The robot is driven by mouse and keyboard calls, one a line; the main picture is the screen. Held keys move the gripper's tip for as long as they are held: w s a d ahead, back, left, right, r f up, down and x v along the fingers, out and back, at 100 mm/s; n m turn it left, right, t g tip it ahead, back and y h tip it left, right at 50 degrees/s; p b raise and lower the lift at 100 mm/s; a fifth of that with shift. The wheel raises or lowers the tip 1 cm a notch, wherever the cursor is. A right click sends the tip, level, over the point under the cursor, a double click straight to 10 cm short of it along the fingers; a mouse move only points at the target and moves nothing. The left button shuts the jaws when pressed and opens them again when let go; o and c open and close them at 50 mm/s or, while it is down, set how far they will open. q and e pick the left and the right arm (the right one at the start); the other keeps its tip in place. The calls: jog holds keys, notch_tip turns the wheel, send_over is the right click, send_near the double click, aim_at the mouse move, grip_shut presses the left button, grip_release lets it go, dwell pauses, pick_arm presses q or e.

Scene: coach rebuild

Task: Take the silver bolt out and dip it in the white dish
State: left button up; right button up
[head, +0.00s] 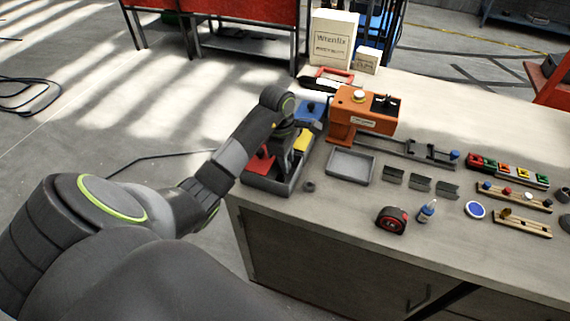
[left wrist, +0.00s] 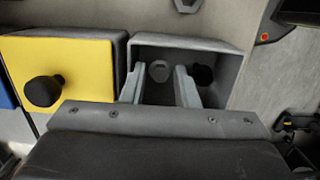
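My left gripper (left wrist: 159,82) has its two grey fingers apart, reaching into an open compartment (left wrist: 228,62) of a dark box. A grey hexagonal bolt head (left wrist: 159,70), likely the silver bolt, shows between the fingers, with no clear contact; its shank is hidden. A black round thing (left wrist: 203,75) lies beside the right finger. In the head view my left wrist stands over the dark box (head: 280,185), and the arm hides the fingertips. A small white-rimmed dish with a blue inside (head: 475,209) lies on the bench to the right. My right gripper is not in view.
A yellow lid (left wrist: 85,68) with a black knob covers the neighbouring compartment. Blue (head: 309,110) and red (head: 258,160) lids also show at the box. A grey tray (head: 351,166), orange machine (head: 362,112), tape measure (head: 391,219) and blue bottle (head: 427,210) stand between box and dish.

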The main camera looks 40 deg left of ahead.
pick_arm(q)
jog(key=shift+d, duration=0.1)
jog(key=shift+c, duration=1.1)
grip_shut()
